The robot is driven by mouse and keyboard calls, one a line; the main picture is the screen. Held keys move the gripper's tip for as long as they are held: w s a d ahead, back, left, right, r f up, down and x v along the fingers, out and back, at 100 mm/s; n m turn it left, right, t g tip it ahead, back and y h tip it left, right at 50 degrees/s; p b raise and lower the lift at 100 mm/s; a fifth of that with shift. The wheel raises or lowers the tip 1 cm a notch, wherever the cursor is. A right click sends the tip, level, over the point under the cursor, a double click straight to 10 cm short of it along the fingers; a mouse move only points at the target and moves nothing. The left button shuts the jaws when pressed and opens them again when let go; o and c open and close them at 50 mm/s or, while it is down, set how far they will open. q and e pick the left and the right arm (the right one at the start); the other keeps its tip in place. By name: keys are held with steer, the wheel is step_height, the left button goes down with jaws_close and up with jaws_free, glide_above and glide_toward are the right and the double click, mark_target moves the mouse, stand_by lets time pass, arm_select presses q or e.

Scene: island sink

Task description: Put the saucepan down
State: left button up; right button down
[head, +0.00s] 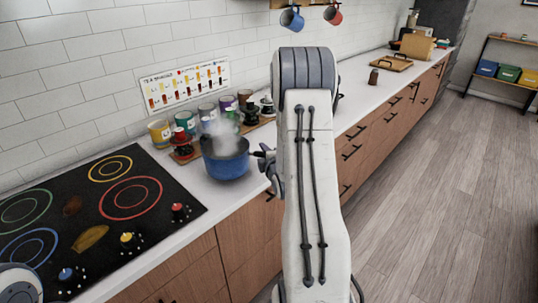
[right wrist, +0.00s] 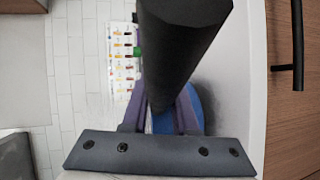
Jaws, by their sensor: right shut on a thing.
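The blue saucepan (head: 227,165) is over the white counter (head: 205,190), right of the hob, with steam rising from it. It looks level and is on or just above the counter; I cannot tell whether it touches. My right gripper (head: 266,160) is shut on its dark handle, at the pan's right side; my arm hides part of this. In the right wrist view the black handle (right wrist: 183,50) fills the upper middle, and a little of the blue pan (right wrist: 163,122) shows between the fingers. My left gripper is not in view.
The black hob (head: 85,215) with coloured rings and knobs is at the left. A wooden tray (head: 392,62) lies farther along the counter.

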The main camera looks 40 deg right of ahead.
steer(key=shift+d+f, duration=0.1)
steer(key=shift+f, duration=1.05)
steer(key=shift+f, duration=0.15)
steer(key=c, duration=0.7)
jaws_free()
